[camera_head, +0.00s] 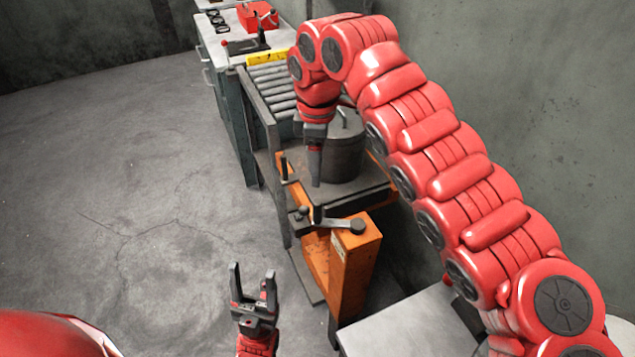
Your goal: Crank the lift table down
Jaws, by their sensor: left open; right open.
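The lift table is an orange frame (355,262) with a dark top plate (350,193), right of centre in the head view. A crank (335,223) with a dark arm and round ends sits at its near end, above the orange post. A dark grey cylinder (345,155) with a handle on top stands on the plate. My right gripper (315,178) points down over the plate beside the cylinder, seen edge-on; contact with either cannot be told. My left gripper (253,275) is open and empty, pointing up, left of and nearer than the crank, apart from it.
A roller conveyor (272,90) with a yellow end block (267,58) lies behind the lift table. Beyond it is a workbench (222,25) with a red box (258,17). A pale flat surface (405,325) is at the near right. The floor at left is clear.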

